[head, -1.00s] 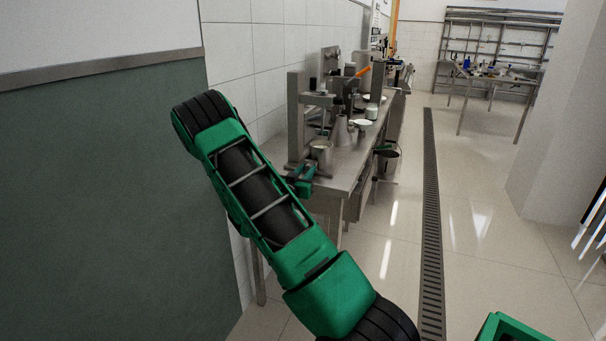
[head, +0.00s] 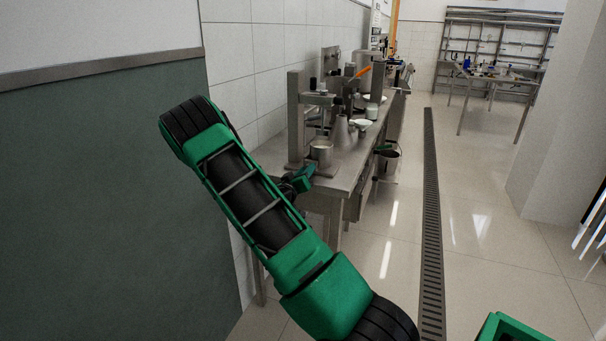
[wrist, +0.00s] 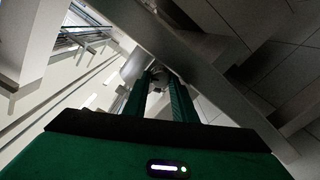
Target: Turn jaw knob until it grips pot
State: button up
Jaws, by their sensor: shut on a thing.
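The pot (head: 321,152) is a small metal cup standing upright on the base of a metal stand at the near end of the bench. My gripper (head: 305,176) is low at the bench's near edge, just in front of the pot, partly hidden behind my own arm. In the wrist view my gripper's two green fingers (wrist: 158,90) are close together on a small dark and metallic piece (wrist: 157,86), which seems to be the jaw knob. The fingers hide most of it. I cannot tell whether the jaw touches the pot.
The steel bench (head: 350,175) runs away along the tiled wall. A metal post (head: 295,120) rises beside the pot, and a conical flask (head: 341,131) stands behind it.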

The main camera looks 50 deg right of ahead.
jog(key=shift+w+a, duration=0.15)
jog(key=shift+w, duration=0.05)
jog(key=o, duration=1)
jog(key=shift+o, duration=0.2)
jog(key=shift+s, duration=0.1)
jog(key=shift+f, duration=0.1)
jog(key=shift+s, duration=0.1)
